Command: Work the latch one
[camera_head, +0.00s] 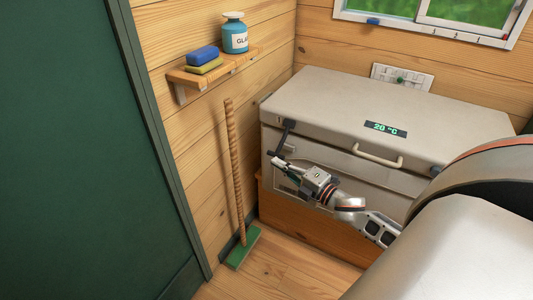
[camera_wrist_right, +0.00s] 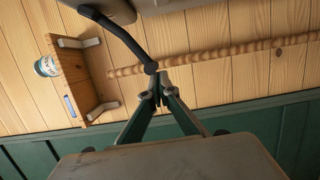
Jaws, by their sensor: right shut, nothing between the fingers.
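A pale grey chest (camera_head: 340,105) with a lid stands against the wall on a wooden base. A dark latch (camera_head: 288,128) is on its left front edge, its lever hanging down and to the left. In the wrist view the latch lever (camera_wrist_right: 124,37) ends in a round knob close to my fingertips. My right gripper (camera_head: 277,158) is shut and empty, in front of the chest just below the latch. It also shows in the wrist view (camera_wrist_right: 158,84). I cannot tell whether it touches the knob. A second dark latch (camera_head: 435,170) is partly hidden by my arm. My left gripper is not in view.
A green broom (camera_head: 243,247) leans on the wall left of the chest. A wooden shelf (camera_head: 215,70) holds a blue jar (camera_head: 235,36) and sponges (camera_head: 203,56). The chest has a handle (camera_head: 377,155) and a display reading 20 °C (camera_head: 386,129). Floor (camera_head: 285,262) in front is clear.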

